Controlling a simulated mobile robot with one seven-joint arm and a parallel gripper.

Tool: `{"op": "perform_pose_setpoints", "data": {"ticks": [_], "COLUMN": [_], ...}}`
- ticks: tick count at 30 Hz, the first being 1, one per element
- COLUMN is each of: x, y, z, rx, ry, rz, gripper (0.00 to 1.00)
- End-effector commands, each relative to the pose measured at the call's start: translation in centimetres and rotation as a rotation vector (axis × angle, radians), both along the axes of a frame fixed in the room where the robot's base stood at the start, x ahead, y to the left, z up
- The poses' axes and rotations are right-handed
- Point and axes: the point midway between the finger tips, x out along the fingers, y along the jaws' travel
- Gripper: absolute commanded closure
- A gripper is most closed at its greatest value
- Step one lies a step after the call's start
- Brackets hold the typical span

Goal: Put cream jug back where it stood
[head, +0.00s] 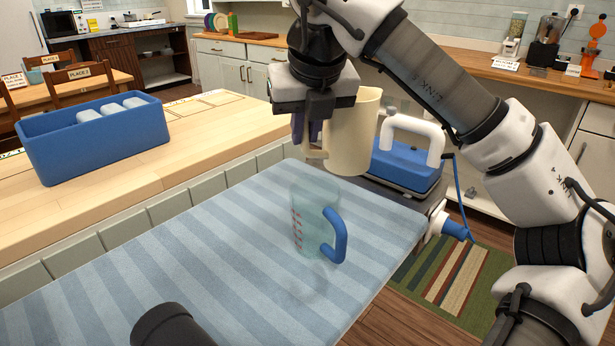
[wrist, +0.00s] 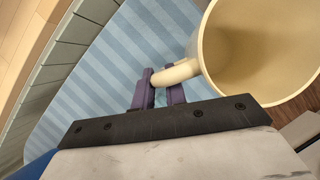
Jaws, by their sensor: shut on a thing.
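The cream jug (head: 354,132) is held in the air above the far right part of the blue striped cloth surface. My gripper (head: 307,140) is shut on the jug's handle, which lies on the jug's left side. In the wrist view the purple fingers (wrist: 161,91) pinch the cream handle (wrist: 176,73). The jug's open mouth (wrist: 262,45) faces the wrist camera and looks empty. The jug appears upright and clear of the surface. A mark for where it stood cannot be made out.
A clear measuring cup (head: 312,217) with a blue handle stands on the striped surface (head: 200,270), below and nearer than the jug. A blue device with a white handle (head: 408,160) stands behind the jug. A blue bin (head: 95,140) sits on the wooden counter (head: 190,150). The cloth's left part is clear.

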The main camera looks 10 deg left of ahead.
Motion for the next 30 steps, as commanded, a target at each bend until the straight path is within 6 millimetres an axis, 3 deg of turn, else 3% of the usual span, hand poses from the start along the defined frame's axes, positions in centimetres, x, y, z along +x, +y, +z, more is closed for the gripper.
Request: {"op": "perform_pose_setpoints", "data": {"ticks": [3,11,18,30], "x": [0.0,0.0,0.0,0.0], "y": [0.0,0.0,0.0,0.0], "z": [-2.3,-4.2,-7.6,-8.2], "rx": [0.000,0.000,0.002,0.000], "ry": [0.001,0.000,0.001,-0.001], "rz": [0.000,0.000,0.001,-0.001], "gripper": [1.00,1.00,1.00,1.00]}}
